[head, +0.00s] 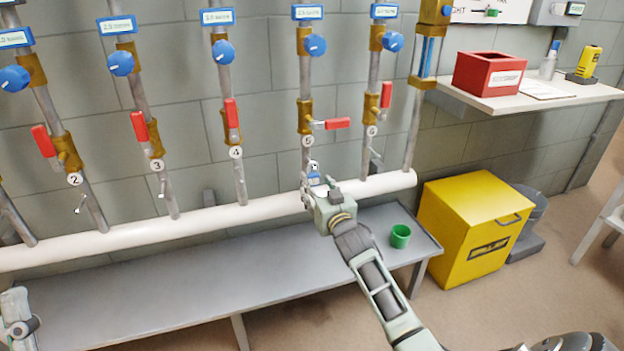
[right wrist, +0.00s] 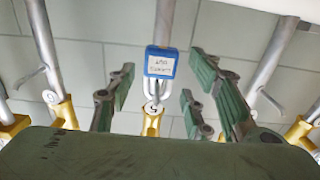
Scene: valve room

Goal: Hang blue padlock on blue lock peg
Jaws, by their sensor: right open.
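The blue padlock (right wrist: 161,62) has a pale label and a metal shackle. It shows between the spread fingers of my right gripper (right wrist: 160,88), with a gap on both sides. In the head view the padlock (head: 314,178) is a small blue patch at the lower part of pipe 5, just past my right gripper (head: 315,190), which is open. The shackle lies by the pipe, near the number tag (head: 308,141). The peg there is largely hidden, so I cannot tell whether the shackle is around it. Only part of my left arm shows at the lower left; its fingers do not.
A white horizontal pipe (head: 130,235) runs behind my right gripper, above a grey bench (head: 180,290). A green cup (head: 400,236) stands on the bench's right end. Neighbouring pipes with red levers (head: 232,113) flank pipe 5. A yellow box (head: 470,230) stands at right.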

